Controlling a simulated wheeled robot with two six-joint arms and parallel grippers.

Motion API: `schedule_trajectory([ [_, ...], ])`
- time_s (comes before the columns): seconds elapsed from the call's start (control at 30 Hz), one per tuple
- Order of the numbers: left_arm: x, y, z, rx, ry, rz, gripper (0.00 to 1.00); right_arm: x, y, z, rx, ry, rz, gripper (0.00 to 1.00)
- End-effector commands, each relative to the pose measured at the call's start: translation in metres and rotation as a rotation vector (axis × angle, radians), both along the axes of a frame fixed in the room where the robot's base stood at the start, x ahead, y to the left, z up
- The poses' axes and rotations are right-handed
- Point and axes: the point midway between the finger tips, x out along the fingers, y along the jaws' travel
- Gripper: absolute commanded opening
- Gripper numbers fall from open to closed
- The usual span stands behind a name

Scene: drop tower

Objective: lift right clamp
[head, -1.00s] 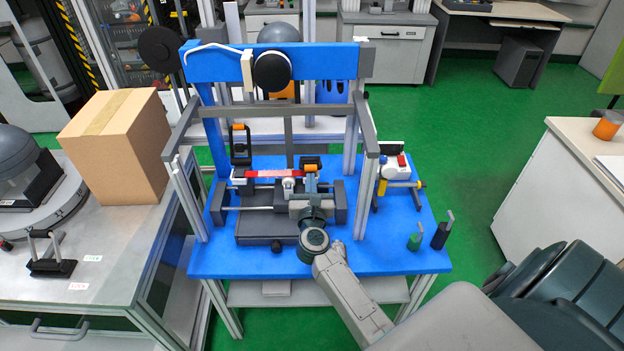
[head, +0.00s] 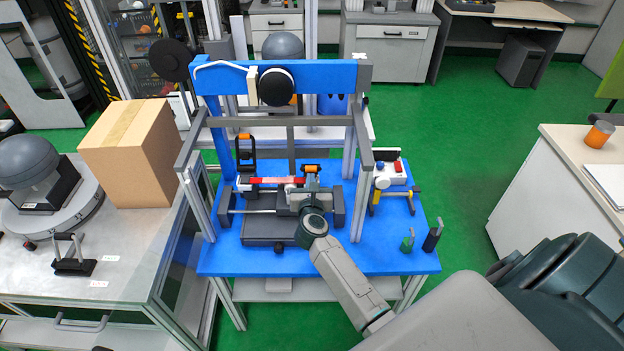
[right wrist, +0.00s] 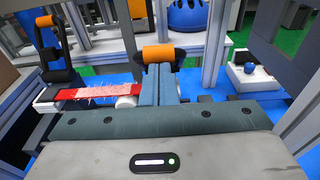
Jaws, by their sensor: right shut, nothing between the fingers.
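The right clamp has an orange handle (head: 311,168) with dark ends, low near the right end of the red strip (head: 277,180). In the right wrist view the orange handle (right wrist: 162,52) is straight ahead. My right gripper (head: 311,182) is shut and empty, its teal fingers (right wrist: 159,82) side by side with their tips at or just below the handle. Whether they touch it I cannot tell. The fingers and palm hide the lower part of the clamp. The left clamp (head: 245,155), black with an orange top, stands upright at the left. My left gripper is not in view.
A blue top beam (head: 330,75) and grey posts frame the blue bench (head: 225,262). A white box with a red button (head: 392,172) and a yellow-handled tool (head: 400,195) lie right of my arm. A cardboard box (head: 140,160) stands left.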

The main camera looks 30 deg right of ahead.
Motion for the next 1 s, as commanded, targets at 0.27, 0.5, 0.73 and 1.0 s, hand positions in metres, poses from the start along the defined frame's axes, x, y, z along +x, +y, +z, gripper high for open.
schedule_trajectory([
  [0.27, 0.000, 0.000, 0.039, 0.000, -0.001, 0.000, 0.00, 0.014, -0.006, 0.025, -0.002, 0.000, 0.000, 0.00],
  [0.5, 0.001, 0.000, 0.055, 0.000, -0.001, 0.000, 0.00, 0.031, -0.017, 0.045, -0.001, -0.003, 0.000, 0.00],
  [0.73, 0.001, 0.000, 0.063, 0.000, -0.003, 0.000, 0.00, 0.052, -0.029, 0.060, -0.001, -0.002, 0.000, 0.00],
  [1.0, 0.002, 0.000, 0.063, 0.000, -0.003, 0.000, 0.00, 0.079, -0.046, 0.070, -0.001, -0.002, -0.001, 0.00],
])
